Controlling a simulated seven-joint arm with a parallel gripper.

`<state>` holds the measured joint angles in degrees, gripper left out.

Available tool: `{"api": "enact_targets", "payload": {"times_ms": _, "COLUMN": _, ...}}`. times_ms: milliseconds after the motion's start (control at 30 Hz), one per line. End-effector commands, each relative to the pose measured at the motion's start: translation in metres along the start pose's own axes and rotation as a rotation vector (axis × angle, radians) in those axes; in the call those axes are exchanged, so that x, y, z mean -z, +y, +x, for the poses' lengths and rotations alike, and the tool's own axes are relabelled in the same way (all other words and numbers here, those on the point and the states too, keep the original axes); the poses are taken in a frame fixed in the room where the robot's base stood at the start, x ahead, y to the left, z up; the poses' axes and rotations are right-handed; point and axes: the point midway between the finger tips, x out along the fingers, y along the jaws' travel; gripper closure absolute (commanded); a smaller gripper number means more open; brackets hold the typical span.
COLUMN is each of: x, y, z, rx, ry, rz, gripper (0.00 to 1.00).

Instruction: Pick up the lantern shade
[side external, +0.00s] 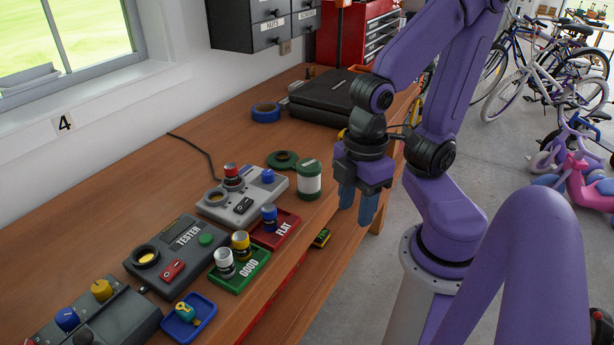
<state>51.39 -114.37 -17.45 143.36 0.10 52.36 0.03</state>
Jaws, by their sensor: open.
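A short cylinder with green ends and a white middle (309,181), which looks like the lantern shade, stands upright on the wooden bench near its front edge. A flat dark green round piece (282,159) lies just behind and left of it; I cannot tell whether it belongs to the lantern. My gripper (357,204) points down, to the right of the cylinder in the picture, around the bench's front edge. Its blue fingers are apart with nothing seen between them. It does not appear to touch the cylinder.
A grey switch box (243,205) stands left of the cylinder. Red "FLAT" (285,231) and green "GOOD" (240,279) trays hold small cells. A tester (172,262), blue tray (205,308), blue tape roll (266,113) and black case (318,103) share the bench. The bench's rear left is mostly clear.

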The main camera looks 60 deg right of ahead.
Motion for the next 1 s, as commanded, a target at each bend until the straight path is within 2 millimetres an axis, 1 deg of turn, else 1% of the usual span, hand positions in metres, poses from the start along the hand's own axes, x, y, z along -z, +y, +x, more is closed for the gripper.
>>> {"api": "enact_targets", "payload": {"times_ms": 333, "x": 0.0, "y": 0.0, "z": 0.0, "rx": 0.0, "ry": 0.0, "rz": 0.0, "gripper": 0.55}}
{"api": "enact_targets", "payload": {"times_ms": 367, "x": 0.0, "y": 0.0, "z": 0.0, "rx": 0.0, "ry": 0.0, "rz": 0.0, "gripper": 0.52}}
{"api": "enact_targets", "payload": {"times_ms": 400, "x": 0.0, "y": 0.0, "z": 0.0, "rx": 0.0, "ry": 0.0, "rz": 0.0, "gripper": 0.39}}
{"api": "enact_targets", "payload": {"times_ms": 467, "x": 0.0, "y": 0.0, "z": 0.0, "rx": 0.0, "ry": 0.0, "rz": 0.0, "gripper": 0.19}}
{"api": "enact_targets", "payload": {"times_ms": 500, "x": 0.0, "y": 0.0, "z": 0.0, "rx": 0.0, "ry": 0.0, "rz": 0.0, "gripper": 0.08}}
{"api": "enact_targets", "payload": {"times_ms": 833, "x": 0.001, "y": 0.002, "z": -0.001, "rx": 0.0, "ry": 0.0, "rz": -0.003, "gripper": 0.08}}
{"api": "enact_targets", "payload": {"times_ms": 933, "x": 0.005, "y": 0.012, "z": -0.004, "rx": -0.002, "ry": 0.0, "rz": -0.017, "gripper": 0.08}}
{"api": "enact_targets", "payload": {"times_ms": 1000, "x": 0.009, "y": 0.023, "z": -0.007, "rx": -0.004, "ry": -0.002, "rz": -0.039, "gripper": 0.08}}
